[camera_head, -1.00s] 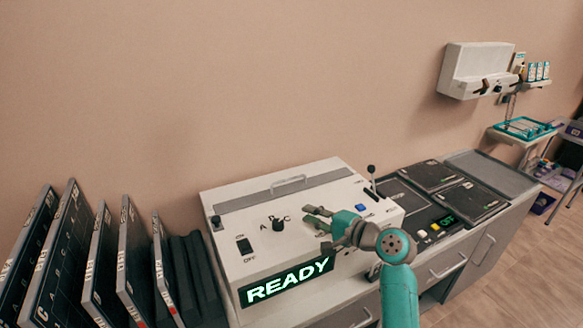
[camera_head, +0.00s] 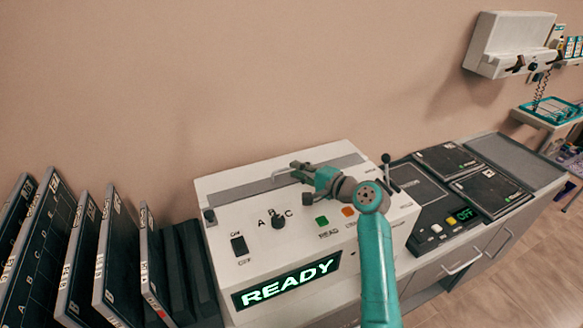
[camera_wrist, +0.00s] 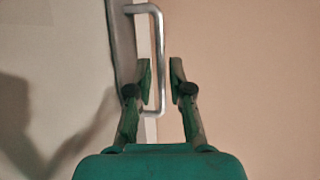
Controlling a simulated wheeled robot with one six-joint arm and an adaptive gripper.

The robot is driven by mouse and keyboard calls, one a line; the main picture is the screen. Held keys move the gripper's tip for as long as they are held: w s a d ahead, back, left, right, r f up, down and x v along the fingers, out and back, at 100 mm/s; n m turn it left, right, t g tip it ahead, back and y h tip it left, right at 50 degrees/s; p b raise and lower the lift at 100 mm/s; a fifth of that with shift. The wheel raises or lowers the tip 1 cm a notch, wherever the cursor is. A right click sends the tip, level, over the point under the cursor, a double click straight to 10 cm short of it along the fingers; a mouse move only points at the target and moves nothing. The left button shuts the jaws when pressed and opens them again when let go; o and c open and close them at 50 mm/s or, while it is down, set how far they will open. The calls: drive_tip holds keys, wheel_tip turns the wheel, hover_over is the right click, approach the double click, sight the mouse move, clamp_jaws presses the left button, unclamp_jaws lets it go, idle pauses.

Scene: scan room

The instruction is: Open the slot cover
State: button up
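The slot cover (camera_head: 240,193) is a long grey strip along the back of the white machine's top, lying flat in the head view. It also shows in the wrist view (camera_wrist: 122,45). Its silver bar handle (camera_wrist: 159,45) stands out from it; in the head view the handle (camera_head: 279,175) is partly hidden by my gripper. My gripper (camera_head: 297,172) is at the handle's right part. In the wrist view my gripper (camera_wrist: 161,78) is open, with the handle's bar between the two fingertips in the picture and gaps on both sides. I cannot tell how deep the bar sits.
The white machine (camera_head: 220,245) has an on/off switch (camera_head: 239,246), an A/B/C knob (camera_head: 278,221), coloured buttons and a READY display (camera_head: 287,281). A black-knobbed lever (camera_head: 387,170) stands to the right of my gripper. Upright dark cassettes (camera_head: 80,255) stand at left.

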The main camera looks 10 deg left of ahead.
drive_tip(key=shift+x, duration=1.5)
clamp_jaws()
